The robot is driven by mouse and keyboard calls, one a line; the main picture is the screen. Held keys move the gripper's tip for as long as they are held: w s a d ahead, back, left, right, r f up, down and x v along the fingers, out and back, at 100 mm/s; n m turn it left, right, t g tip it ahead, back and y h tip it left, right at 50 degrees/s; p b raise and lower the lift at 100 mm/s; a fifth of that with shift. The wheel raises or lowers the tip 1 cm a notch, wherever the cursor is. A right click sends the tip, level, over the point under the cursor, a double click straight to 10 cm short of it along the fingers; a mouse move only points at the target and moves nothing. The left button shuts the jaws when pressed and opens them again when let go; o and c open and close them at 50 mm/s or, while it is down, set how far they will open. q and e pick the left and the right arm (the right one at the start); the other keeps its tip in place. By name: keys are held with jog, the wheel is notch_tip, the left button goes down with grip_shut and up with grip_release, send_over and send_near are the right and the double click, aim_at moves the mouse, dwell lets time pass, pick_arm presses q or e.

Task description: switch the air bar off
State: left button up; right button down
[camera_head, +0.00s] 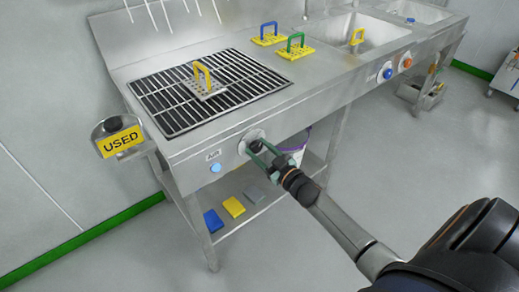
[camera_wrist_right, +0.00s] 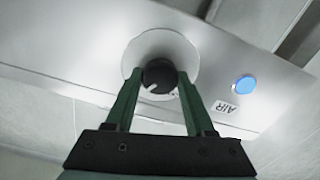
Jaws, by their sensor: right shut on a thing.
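The air bar's black knob (camera_wrist_right: 159,76) sits on a round pale plate (camera_wrist_right: 178,49) on the bench's front panel. It also shows in the head view (camera_head: 255,146), partly covered by the fingers. My right gripper (camera_wrist_right: 160,82) has its two green fingers on either side of the knob, shut on it. In the head view the right gripper (camera_head: 262,153) reaches the panel from the lower right. A white line on the knob points down and left in the wrist view. A blue light (camera_wrist_right: 245,83) beside the AIR label (camera_wrist_right: 224,107) looks lit. My left gripper is not in view.
A slatted grille (camera_head: 150,98) in the bench top carries a plate with a yellow handle (camera_head: 202,78). Handled yellow plates (camera_head: 295,51) stand behind it. A USED bin (camera_head: 120,142) hangs at the left end. Blue and orange buttons (camera_head: 387,73) are further right. A lower shelf holds blocks (camera_head: 233,207).

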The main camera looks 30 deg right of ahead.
jog(key=n, duration=0.4)
jog(key=shift+n, duration=0.3)
jog(key=n+b, duration=0.1)
jog(key=n, duration=0.2)
jog(key=shift+f+n, duration=0.1)
jog(key=shift+n, duration=0.2)
jog(key=n, duration=0.2)
jog(key=shift+n+b, duration=0.3)
jog(key=shift+n, duration=0.1)
jog(key=shift+n+b, duration=0.3)
jog(key=shift+n, duration=0.8)
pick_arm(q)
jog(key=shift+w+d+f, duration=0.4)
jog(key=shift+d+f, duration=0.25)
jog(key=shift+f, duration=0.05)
pick_arm(e)
jog(key=shift+n, duration=0.9)
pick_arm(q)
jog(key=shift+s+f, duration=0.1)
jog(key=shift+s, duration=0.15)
pick_arm(e)
jog(key=shift+c, duration=1.3)
grip_release()
